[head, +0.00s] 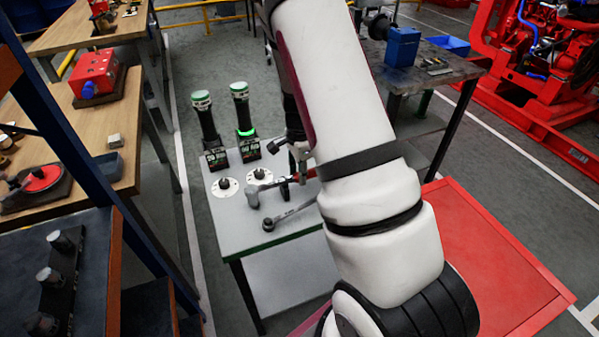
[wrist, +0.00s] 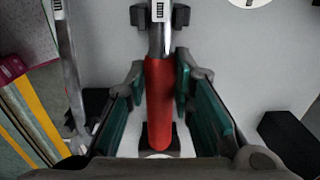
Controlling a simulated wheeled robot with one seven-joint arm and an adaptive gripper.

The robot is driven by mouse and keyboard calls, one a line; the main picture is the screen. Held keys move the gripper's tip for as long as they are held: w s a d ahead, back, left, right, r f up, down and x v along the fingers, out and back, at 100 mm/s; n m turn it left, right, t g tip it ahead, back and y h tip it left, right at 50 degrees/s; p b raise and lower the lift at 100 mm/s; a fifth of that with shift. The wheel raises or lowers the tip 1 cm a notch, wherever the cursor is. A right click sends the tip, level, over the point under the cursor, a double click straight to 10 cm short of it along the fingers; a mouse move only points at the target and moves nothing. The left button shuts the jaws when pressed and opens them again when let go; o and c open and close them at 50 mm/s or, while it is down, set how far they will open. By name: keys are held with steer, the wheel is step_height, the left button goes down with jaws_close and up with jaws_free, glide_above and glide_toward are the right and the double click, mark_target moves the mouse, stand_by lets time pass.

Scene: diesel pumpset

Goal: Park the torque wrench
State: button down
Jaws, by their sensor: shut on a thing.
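The torque wrench shows its red handle (wrist: 159,100) in the middle of the wrist view, with a silver shaft running up out of the picture. My gripper (wrist: 159,85) is shut on this handle, with one teal-sided finger on each side. A black cradle (wrist: 138,15) has a prong on either side of the shaft, and another black block (wrist: 160,138) shows under the handle end. I cannot tell whether the wrench rests in them or hangs just above.
A second silver wrench (head: 290,214) lies along the near side of the table. Two black tools with green tops (head: 206,120) stand upright at the back, near two white discs (head: 225,187). A red-topped surface (head: 490,260) is at the right.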

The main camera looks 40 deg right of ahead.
steer(key=shift+f, duration=0.1)
steer(key=c, duration=1.3)
jaws_free()
step_height(320, 180, up, 12)
